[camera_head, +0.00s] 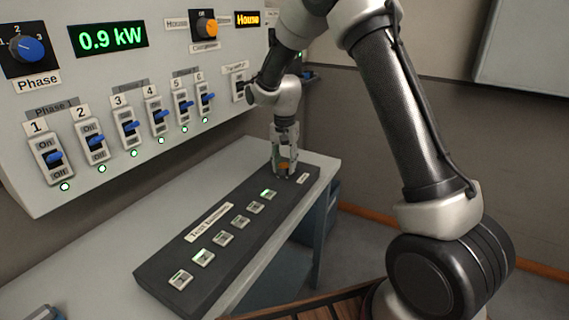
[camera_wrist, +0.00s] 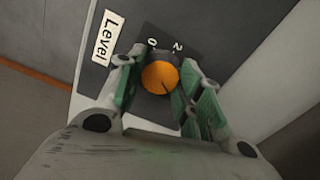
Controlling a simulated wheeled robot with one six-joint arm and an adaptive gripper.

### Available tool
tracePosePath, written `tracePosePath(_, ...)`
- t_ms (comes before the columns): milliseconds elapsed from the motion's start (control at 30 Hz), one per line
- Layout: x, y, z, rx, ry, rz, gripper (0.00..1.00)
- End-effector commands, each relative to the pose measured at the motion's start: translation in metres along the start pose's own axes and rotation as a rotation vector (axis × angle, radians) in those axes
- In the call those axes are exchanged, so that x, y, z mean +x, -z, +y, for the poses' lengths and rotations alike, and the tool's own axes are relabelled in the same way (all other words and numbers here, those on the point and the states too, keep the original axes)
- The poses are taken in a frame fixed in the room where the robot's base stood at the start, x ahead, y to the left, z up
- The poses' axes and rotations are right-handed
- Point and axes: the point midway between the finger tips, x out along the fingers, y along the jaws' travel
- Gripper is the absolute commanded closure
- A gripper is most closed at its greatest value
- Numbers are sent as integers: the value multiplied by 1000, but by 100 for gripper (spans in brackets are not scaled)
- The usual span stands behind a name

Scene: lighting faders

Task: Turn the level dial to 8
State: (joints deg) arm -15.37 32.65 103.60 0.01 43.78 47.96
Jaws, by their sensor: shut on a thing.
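The level dial is an orange round knob (camera_wrist: 160,77) on a dark panel, beside a white label reading "Level" (camera_wrist: 111,38). In the wrist view a "0" and a "2" show above the knob; the rest of its scale is hidden by my fingers. My gripper (camera_wrist: 160,88) has its green-padded fingers on both sides of the knob and is shut on it. In the head view my gripper (camera_head: 284,160) points down at the far end of the black console (camera_head: 160,268), with a bit of the orange knob (camera_head: 284,166) between the fingers.
Several square buttons (camera_head: 224,239) run along the console, some lit green. Behind stands a wall panel with numbered blue switches (camera_head: 131,127), a "Phase" dial (camera_head: 32,48), a display reading "0.9 kW" (camera_head: 107,39) and an orange selector knob (camera_head: 206,27).

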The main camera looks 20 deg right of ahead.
Motion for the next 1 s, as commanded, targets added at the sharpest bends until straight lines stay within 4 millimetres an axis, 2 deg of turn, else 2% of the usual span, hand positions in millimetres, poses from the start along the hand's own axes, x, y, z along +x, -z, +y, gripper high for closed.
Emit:
tracePosePath(600,-1,1,-1,564,3,2,88)
tracePosePath(1000,-1,1,-1,790,3,2,88)
